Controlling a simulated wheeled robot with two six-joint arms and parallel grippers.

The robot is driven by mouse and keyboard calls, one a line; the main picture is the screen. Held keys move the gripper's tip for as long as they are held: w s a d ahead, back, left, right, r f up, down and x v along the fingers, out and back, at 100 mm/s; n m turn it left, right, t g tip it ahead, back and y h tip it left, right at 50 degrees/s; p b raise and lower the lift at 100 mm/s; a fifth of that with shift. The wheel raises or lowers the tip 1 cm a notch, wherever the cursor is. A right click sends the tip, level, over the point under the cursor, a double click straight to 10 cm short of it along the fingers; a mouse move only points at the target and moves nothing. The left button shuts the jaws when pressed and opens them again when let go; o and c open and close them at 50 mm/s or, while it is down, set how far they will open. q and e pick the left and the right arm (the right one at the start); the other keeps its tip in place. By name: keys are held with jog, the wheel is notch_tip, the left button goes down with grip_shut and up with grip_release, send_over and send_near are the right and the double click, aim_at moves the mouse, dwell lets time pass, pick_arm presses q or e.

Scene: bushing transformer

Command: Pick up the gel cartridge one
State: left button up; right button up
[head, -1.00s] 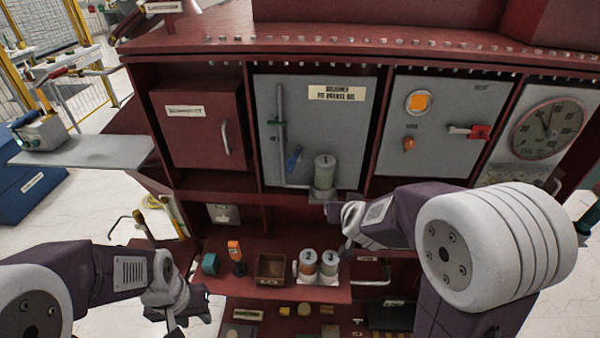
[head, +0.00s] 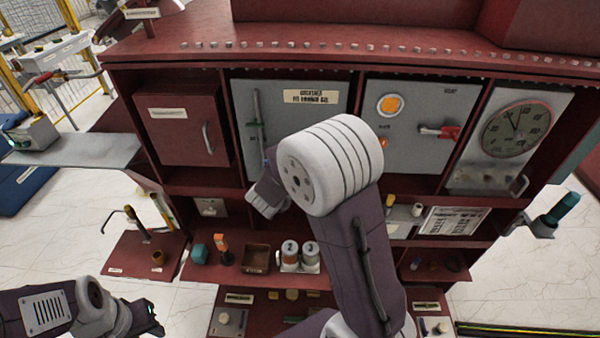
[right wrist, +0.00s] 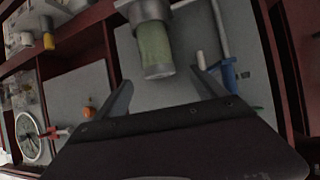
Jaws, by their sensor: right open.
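A green gel cartridge (right wrist: 155,48) with grey end caps sits in its holder on the grey cabinet panel in the right wrist view. Its number is not visible. My right gripper (right wrist: 165,90) is open, with one finger to each side of the cartridge's near end, and holds nothing. In the head view my right forearm hides both that gripper and the cartridge. Two more cartridges, one (head: 290,254) beside the other (head: 310,256), stand in a white holder on the lower shelf. My left gripper (head: 152,318) is low at the left, and its jaws are unclear.
A blue valve handle (right wrist: 229,76) and grey pipe are close beside the cartridge. The lower shelf holds a teal part (head: 200,254), an orange-topped tool (head: 222,248) and a brown open box (head: 256,260). A red-handled switch (head: 440,132) and round gauge (head: 516,130) are right.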

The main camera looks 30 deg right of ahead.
jog(key=p+x, duration=0.1)
jog(key=x, duration=0.6)
jog(key=shift+w+d+f, duration=0.15)
jog(key=shift+d+f, duration=0.1)
jog(key=shift+d, duration=0.05)
jog(key=shift+a+r, duration=0.1)
jog(key=shift+a, duration=0.05)
jog(key=c, duration=1.8)
jog(key=shift+o, duration=0.2)
notch_tip(320, 180, up, 5)
jog(key=shift+f, duration=0.2)
jog(key=s+d+r, duration=0.4)
jog(key=s+r, duration=0.2)
jog(key=s, duration=0.5)
jog(key=shift+d+r, duration=0.15)
jog(key=shift+r, duration=0.05)
